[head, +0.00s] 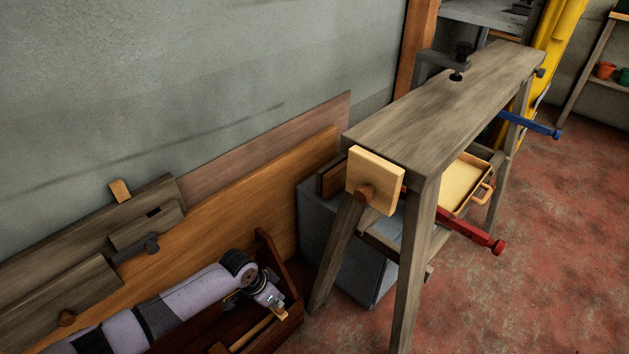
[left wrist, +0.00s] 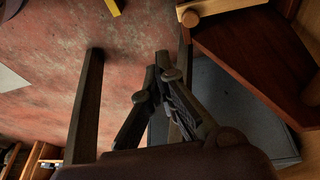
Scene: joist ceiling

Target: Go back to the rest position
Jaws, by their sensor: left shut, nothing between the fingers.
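My left arm reaches in from the lower left of the head view, above a dark wooden tool tote (head: 268,246). My left gripper (head: 276,305) is at the tote's right end, small and partly lost against it. In the left wrist view the left gripper (left wrist: 163,62) has its two dark fingers brought together at the tips, with nothing between them. My right gripper is in neither view.
A narrow wooden workbench (head: 445,100) with splayed legs stands to the right, bearing a dark clamp (head: 456,62). A grey box (head: 345,262) stands beneath it. Boards (head: 240,170) lean on the wall. The red floor (head: 550,250) at right is clear.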

